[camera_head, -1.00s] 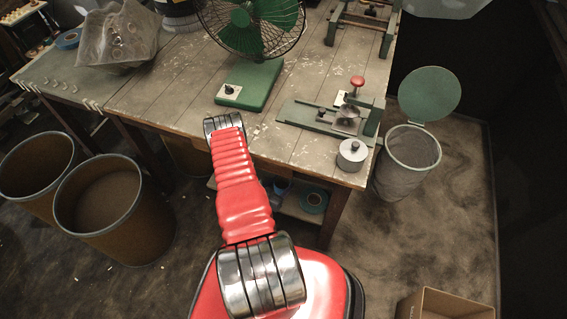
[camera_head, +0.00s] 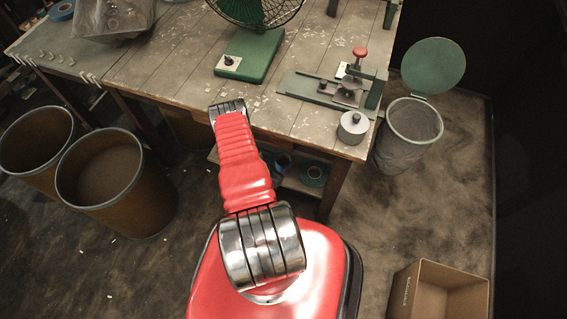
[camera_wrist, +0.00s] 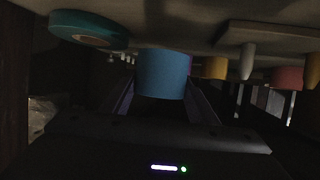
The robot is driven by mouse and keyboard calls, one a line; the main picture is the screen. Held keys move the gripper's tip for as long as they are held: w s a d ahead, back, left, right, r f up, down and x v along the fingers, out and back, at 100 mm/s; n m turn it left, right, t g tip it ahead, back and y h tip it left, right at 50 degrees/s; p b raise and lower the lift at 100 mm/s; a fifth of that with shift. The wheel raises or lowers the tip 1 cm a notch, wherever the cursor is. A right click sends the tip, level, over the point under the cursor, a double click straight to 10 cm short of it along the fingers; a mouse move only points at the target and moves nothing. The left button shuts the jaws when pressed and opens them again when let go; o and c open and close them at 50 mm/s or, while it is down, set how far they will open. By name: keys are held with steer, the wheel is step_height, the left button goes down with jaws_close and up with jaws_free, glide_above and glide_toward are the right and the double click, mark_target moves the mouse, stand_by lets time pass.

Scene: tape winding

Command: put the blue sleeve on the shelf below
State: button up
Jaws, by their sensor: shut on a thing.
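The blue sleeve (camera_wrist: 163,74) is a short plain cylinder between the two dark purple fingers of my gripper (camera_wrist: 164,98) in the wrist view. The gripper is shut on it. The lower shelf (camera_wrist: 190,32) fills the top of this dark, seemingly upside-down view, and the sleeve's end is close against it. I cannot tell whether they touch. In the head view the shelf (camera_head: 290,184) shows under the bench, with a small blue shape (camera_head: 283,161) beside my arm, perhaps the sleeve. My gripper is hidden there behind my arm and the bench.
A teal tape roll (camera_wrist: 90,29) lies on the shelf beside the sleeve, also visible in the head view (camera_head: 313,174). A white cone (camera_wrist: 247,61) and yellow and pink pieces are on the other side. The bench top (camera_head: 175,75) overhangs the shelf.

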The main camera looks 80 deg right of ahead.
steer(key=shift+f, duration=0.25)
steer(key=shift+f, duration=1.95)
steer(key=shift+f, duration=0.1)
steer(key=o, duration=1)
steer(key=v, duration=1.2)
